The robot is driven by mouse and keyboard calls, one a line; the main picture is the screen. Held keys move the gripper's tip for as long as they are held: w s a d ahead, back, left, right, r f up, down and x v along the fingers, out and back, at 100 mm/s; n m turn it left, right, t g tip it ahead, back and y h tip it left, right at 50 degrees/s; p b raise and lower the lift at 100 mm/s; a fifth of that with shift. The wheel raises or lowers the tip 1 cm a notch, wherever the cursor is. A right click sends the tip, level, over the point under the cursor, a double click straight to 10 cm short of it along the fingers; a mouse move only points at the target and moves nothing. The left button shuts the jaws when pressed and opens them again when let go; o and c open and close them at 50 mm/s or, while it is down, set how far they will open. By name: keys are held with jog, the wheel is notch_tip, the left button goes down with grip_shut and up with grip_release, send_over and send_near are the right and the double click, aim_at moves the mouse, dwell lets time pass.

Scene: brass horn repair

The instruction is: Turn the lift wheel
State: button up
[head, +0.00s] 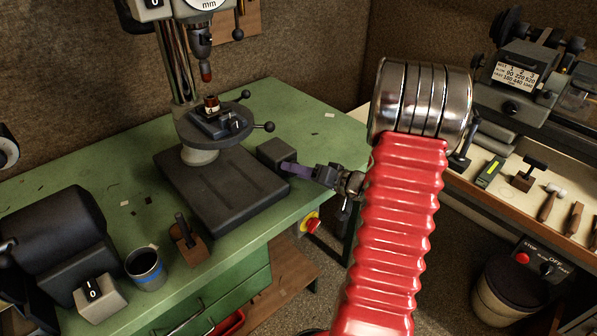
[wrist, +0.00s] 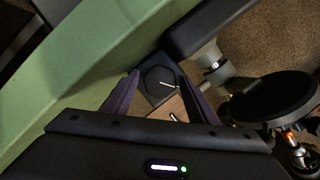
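My gripper (head: 286,167) is low at the right side of the drill press base (head: 222,190), its purple fingers beside a dark block (head: 275,151). In the wrist view the fingers of my gripper (wrist: 158,78) stand apart, with a dark many-sided face (wrist: 159,84) bearing a pale line between and beyond them. Contact cannot be made out. I cannot tell for sure whether this face is the lift wheel. The press's round table (head: 212,124) has ball-ended handles (head: 268,127) on its right; the table also shows in the wrist view (wrist: 270,100).
The green bench (head: 110,208) holds a dark mug (head: 146,269), a switch box (head: 99,297) and a wooden block (head: 187,241). A red button (head: 310,225) sits below the bench edge. A lathe (head: 535,80) and tools stand on the right bench. My red-sleeved arm hides the middle right.

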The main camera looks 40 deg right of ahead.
jog(key=c, duration=0.8)
jog(key=shift+c, duration=0.2)
jog(key=shift+f+m, duration=0.1)
jog(key=shift+m, duration=0.2)
jog(key=m, duration=0.1)
jog(key=m+y, duration=0.1)
jog(key=m, duration=0.1)
jog(key=shift+d+f+t+y, duration=0.1)
jog(key=shift+d+t+y, duration=0.05)
jog(key=shift+t+y, duration=0.15)
jog(key=m+t+y, duration=0.1)
jog(key=m, duration=0.3)
jog(key=shift+f, duration=0.15)
jog(key=o, duration=1)
